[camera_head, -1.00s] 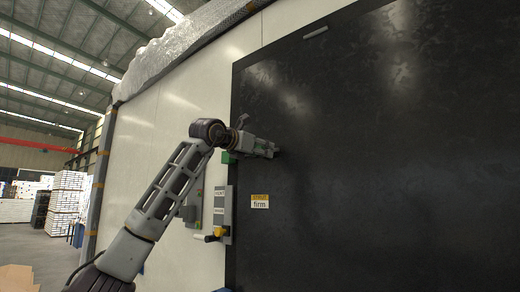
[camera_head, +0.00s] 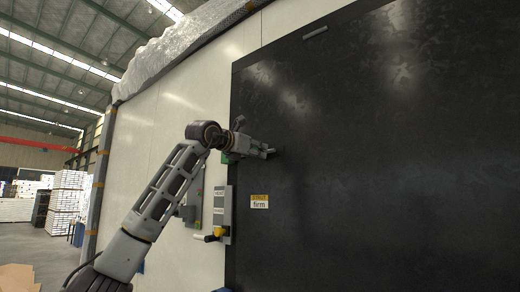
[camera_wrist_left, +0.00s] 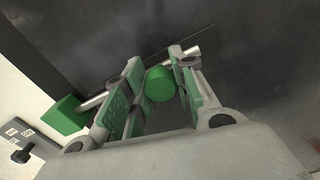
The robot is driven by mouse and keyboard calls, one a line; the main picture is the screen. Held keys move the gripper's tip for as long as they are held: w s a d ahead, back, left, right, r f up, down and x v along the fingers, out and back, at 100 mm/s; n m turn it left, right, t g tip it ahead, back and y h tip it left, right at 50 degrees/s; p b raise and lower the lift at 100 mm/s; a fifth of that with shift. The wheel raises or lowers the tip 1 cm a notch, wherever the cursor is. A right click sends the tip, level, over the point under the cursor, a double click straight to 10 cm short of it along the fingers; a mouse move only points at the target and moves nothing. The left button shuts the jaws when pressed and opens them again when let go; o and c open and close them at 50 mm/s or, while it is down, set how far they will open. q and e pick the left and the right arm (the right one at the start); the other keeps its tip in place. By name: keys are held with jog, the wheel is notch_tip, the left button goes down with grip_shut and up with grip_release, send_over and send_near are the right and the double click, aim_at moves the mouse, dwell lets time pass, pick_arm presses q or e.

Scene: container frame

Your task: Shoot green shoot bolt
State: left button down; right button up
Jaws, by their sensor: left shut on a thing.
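The green shoot bolt shows best in the left wrist view: a round green knob (camera_wrist_left: 160,84) on a metal rod (camera_wrist_left: 192,52), beside a green block (camera_wrist_left: 66,114) at the panel's edge. My left gripper (camera_wrist_left: 158,88) is shut on the knob, one finger on each side. In the head view my left gripper (camera_head: 264,153) is at the left edge of the black panel (camera_head: 380,160) and hides the knob and most of the green block. My right gripper is out of view.
Below the gripper a grey plate (camera_head: 222,214) with labels and a yellow-and-white handle (camera_head: 213,235) sits on the white wall (camera_head: 160,140). A "firm" label (camera_head: 259,201) is on the black panel. Stacked pallets (camera_head: 66,200) stand far left.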

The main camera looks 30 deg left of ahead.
pick_arm(q)
jog(key=a, duration=0.2)
jog(key=shift+a+r, duration=0.15)
jog(key=shift+a, duration=0.15)
jog(key=c, duration=1.5)
grip_release()
jog(key=o, duration=0.4)
jog(key=shift+a, duration=0.25)
jog(key=s, duration=1.2)
jog(key=shift+a, duration=0.4)
